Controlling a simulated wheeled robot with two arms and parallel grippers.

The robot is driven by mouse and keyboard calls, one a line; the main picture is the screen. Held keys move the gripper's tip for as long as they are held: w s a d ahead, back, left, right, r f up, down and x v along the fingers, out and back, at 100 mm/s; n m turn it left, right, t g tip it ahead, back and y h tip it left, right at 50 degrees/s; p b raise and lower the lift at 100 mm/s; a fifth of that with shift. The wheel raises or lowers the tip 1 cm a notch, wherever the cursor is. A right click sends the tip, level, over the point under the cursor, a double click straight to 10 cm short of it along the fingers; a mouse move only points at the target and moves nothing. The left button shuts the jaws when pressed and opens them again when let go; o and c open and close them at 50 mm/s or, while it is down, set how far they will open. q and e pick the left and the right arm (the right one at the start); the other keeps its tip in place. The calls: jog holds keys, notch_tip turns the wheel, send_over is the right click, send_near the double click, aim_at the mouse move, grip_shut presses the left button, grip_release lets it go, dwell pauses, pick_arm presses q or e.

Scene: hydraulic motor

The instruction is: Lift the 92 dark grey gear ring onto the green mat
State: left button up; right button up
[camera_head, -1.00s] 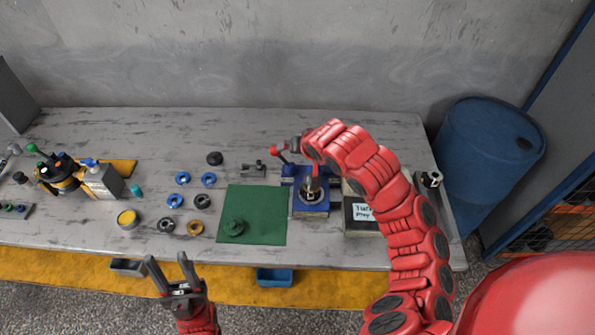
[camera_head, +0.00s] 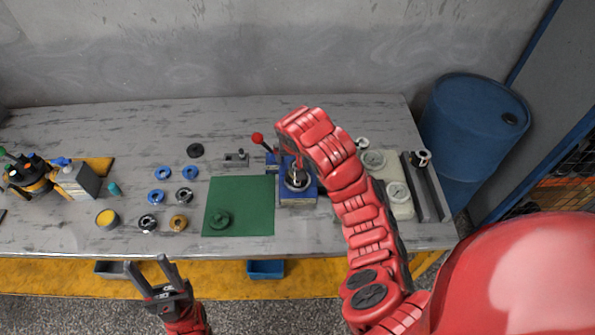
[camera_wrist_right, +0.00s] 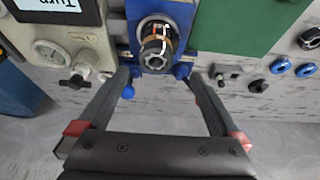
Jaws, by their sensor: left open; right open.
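A blue fixture (camera_head: 297,200) stands on the bench right of the green mat (camera_head: 255,205). In the right wrist view it holds an upright metal part (camera_wrist_right: 156,45) with a copper-coloured band and a grey ring around it. I cannot read any number, so I cannot tell which ring is the 92 dark grey gear ring. A dark ring (camera_head: 148,223) lies left of the mat, and a black one (camera_head: 195,150) lies farther back. My right gripper (camera_wrist_right: 160,78) is open, fingers beside the fixture; its head view is mostly hidden. My left gripper (camera_head: 147,264) is open and empty before the bench.
A pale gauge panel (camera_head: 398,190) stands right of the fixture. A red-knobbed lever (camera_head: 258,140) rises behind the fixture.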

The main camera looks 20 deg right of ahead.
jog(key=shift+x, duration=0.8)
jog(key=x, duration=0.1)
jog(key=p+x, duration=0.1)
jog(key=x, duration=0.1)
jog(key=shift+w+d+f, duration=0.1)
jog(key=shift+d+f, duration=0.15)
jog(key=shift+d, duration=0.15)
jog(key=shift+w+f, duration=0.2)
jog(key=shift+f, duration=0.3)
grip_shut()
